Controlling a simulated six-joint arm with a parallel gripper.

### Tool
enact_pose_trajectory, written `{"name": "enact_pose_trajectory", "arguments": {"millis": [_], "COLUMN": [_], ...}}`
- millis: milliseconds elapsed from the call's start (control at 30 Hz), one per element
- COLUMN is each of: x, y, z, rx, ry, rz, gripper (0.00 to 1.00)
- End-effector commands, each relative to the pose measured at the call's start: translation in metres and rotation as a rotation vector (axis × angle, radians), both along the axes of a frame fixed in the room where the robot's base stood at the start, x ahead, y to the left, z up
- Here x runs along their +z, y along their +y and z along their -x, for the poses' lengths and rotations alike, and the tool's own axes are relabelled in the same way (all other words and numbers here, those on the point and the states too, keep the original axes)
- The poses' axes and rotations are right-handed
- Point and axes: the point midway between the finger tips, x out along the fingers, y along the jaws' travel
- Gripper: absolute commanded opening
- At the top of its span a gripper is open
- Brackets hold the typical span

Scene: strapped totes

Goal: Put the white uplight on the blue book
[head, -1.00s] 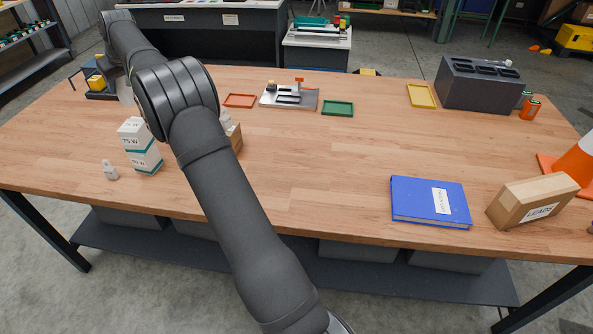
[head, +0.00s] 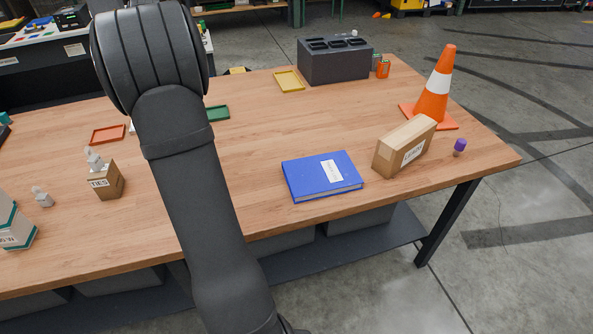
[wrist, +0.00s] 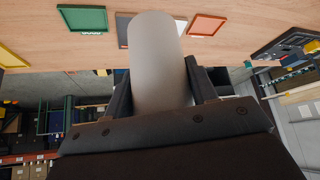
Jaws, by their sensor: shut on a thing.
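The blue book (head: 312,181) lies flat on the wooden table near its front edge, with a white label on its cover. The white uplight (wrist: 156,58) is a plain pale cylinder in the wrist view. My gripper (wrist: 158,92) is shut on it, with one dark finger on each side. In the head view my arm is in front, and neither the gripper nor the uplight shows. The book does not show in the wrist view.
A cardboard box (head: 390,150) stands just right of the book, with an orange cone (head: 433,100) behind it and a purple-topped item (head: 459,147) to the right. A TIES box (head: 107,185) stands left. The table left of the book is clear up to my arm.

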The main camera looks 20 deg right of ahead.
Motion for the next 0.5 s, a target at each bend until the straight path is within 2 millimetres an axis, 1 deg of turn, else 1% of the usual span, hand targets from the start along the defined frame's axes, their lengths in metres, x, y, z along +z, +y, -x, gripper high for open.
{"name": "enact_pose_trajectory", "arguments": {"millis": [33,67,100,167,200,267,300,367,400,467,500], "x": [0.003,0.003,0.003,0.003,0.003,0.002,0.002,0.001,0.001,0.0,-0.001], "y": [-0.03,-0.045,-0.065,-0.096,-0.116,-0.146,-0.165,-0.193,-0.211,-0.238,-0.255], "z": [0.003,0.005,0.009,0.016,0.021,0.031,0.038,0.049,0.058,0.072,0.082], "rx": [-0.04,-0.059,-0.086,-0.128,-0.156,-0.198,-0.227,-0.269,-0.296,-0.34,-0.368], "ry": [-0.002,-0.003,-0.002,-0.004,-0.003,-0.002,-0.004,-0.003,-0.004,-0.004,-0.003], "rz": [0.0,0.0,-0.001,0.001,0.001,0.0,0.0,0.0,0.0,0.001,0.001], "gripper": [0.11,0.11,0.11,0.11,0.11,0.11,0.11,0.11,0.11,0.11,0.11]}}
